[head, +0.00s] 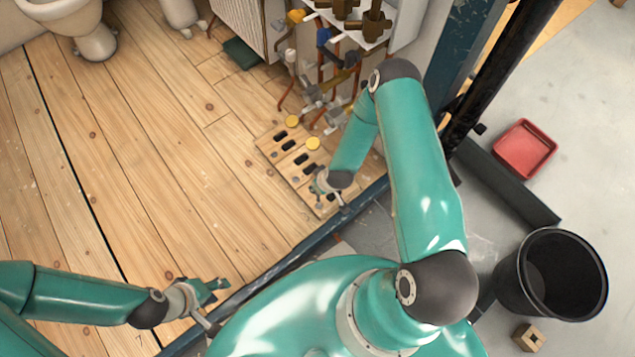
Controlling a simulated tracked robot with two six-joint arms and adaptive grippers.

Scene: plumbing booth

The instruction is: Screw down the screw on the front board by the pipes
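The front board (267,145) is a pale wooden panel lying on the floor by the pipes, with dark slots and yellow round caps. The screw is too small to pick out; my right gripper and forearm cover part of the board's near end. My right gripper (319,186) is over that near end, pointing down to it. Its fingertips are small and partly hidden, so whether it touches the board or grips anything is unclear. My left gripper (214,289) is at the lower left, well away from the board, above the floor near the blue beam. Its fingers look parted and empty.
Copper pipes and valves (323,72) rise behind the board. A blue beam (262,275) edges the wooden floor. A black bucket (551,275), a red tray (523,149) and a small wooden block (528,337) are at the right. The wooden floor (130,170) at left is clear.

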